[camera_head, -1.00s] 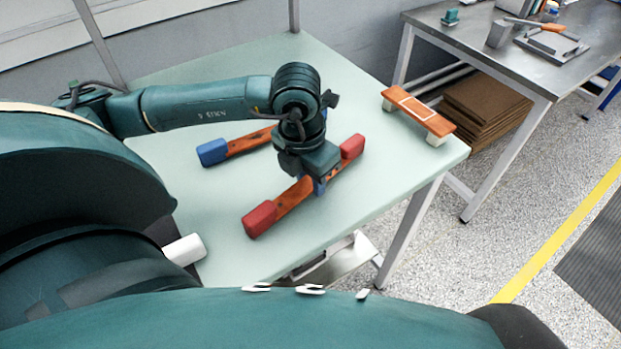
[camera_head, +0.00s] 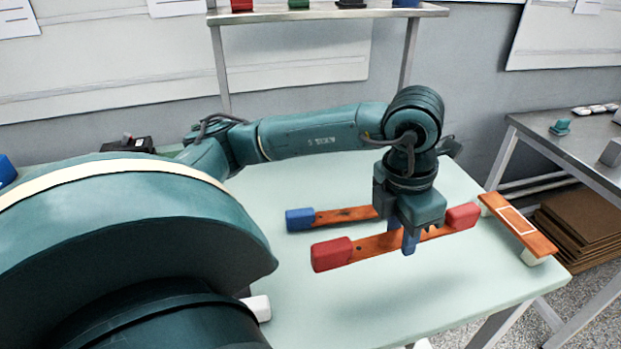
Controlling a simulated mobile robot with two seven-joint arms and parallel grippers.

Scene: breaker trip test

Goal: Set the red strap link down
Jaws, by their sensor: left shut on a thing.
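The red strap link is an orange-brown bar (camera_head: 373,246) with a red block (camera_head: 332,254) at its left end and another at its right end. My left gripper (camera_head: 409,240) points down and is shut on the bar near its middle. I cannot tell whether the link touches the table or hangs just above it. A similar link with a blue end block (camera_head: 300,219) lies on the table behind it, its right part hidden by my gripper. My right gripper is not in view.
An orange board with a white outlined rectangle (camera_head: 517,220) stands on pale blocks at the pale green table's (camera_head: 360,310) right edge. A shelf (camera_head: 330,14) stands behind, and a metal bench (camera_head: 560,150) at the right.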

